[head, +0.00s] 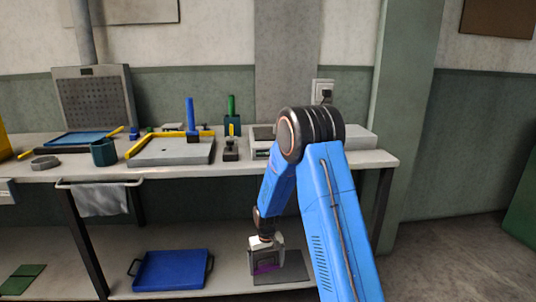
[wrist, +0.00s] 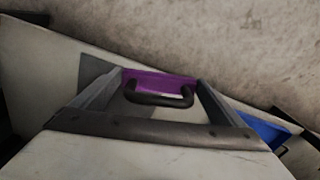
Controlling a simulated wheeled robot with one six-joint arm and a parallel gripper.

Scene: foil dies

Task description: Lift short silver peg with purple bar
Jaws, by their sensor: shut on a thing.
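A purple bar (wrist: 150,80) lies across between the fingertips of my gripper (wrist: 160,84) in the wrist view. My gripper is shut on it. A dark loop shows in front of the bar, and I cannot tell what it belongs to. In the head view my gripper (head: 265,262) reaches down in front of the bench, at the height of the lower shelf, with the purple bar (head: 266,268) at its lower end. The silver peg body cannot be made out; I cannot tell whether the piece touches the shelf.
A blue tray (head: 172,270) with dark handles stands on the lower shelf (head: 228,284) to the left. A dark grey patch (head: 292,268) lies just right of my gripper. The bench top (head: 75,172) above holds a blue post (head: 190,113), a green post (head: 232,105) and other fixtures.

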